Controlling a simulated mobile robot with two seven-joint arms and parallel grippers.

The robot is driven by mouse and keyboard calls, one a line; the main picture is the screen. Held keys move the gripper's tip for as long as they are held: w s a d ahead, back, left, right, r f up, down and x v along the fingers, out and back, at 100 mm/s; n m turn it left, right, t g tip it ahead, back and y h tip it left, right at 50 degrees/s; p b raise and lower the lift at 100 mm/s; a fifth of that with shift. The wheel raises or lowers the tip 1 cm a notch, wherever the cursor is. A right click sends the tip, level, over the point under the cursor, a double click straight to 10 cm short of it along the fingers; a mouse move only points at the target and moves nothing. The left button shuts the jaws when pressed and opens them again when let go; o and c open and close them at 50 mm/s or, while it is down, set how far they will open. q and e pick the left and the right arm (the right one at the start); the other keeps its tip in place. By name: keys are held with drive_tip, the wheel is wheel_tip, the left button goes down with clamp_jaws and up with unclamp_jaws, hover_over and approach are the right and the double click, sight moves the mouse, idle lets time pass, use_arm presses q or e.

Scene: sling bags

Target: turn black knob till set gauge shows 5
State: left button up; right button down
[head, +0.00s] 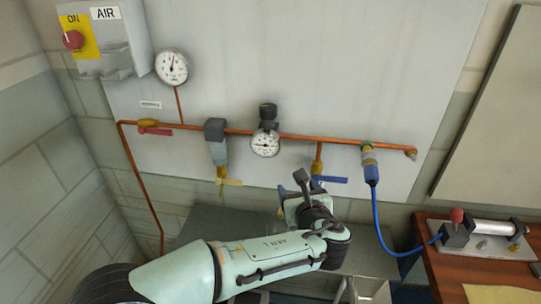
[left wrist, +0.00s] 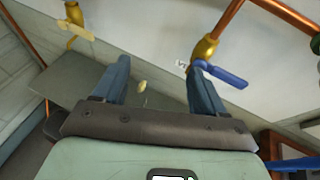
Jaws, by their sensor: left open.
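The black knob (head: 268,111) sits on top of the regulator on the copper pipe, in the middle of the head view. The small round set gauge (head: 265,144) hangs just below it; its needle is too small to read surely. My left gripper (head: 307,184) is below and right of the gauge, apart from it, in front of the blue-handled valve. In the left wrist view its two fingers (left wrist: 158,70) stand wide apart with nothing between them. The knob and set gauge do not show there. My right gripper is not in view.
A blue lever (head: 331,180) and a yellow lever (head: 229,182) hang from the copper pipe (head: 335,140). The blue lever (left wrist: 222,76) shows near the right finger. A larger gauge (head: 171,67) is upper left. A blue hose (head: 380,225) runs to a wooden bench (head: 440,270).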

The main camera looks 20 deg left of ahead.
sight(270, 114)
use_arm(q)
wheel_tip(270, 114, up, 14)
drive_tip(key=s+a+t+y, duration=0.3)
drive_tip(key=p+x, duration=0.1)
drive_tip(key=x, duration=1.2)
drive_tip(key=shift+w+a+p, duration=0.1)
drive_tip(key=shift+w+p, duration=0.1)
drive_tip(key=shift+p, duration=0.2)
drive_tip(key=c, duration=1.1)
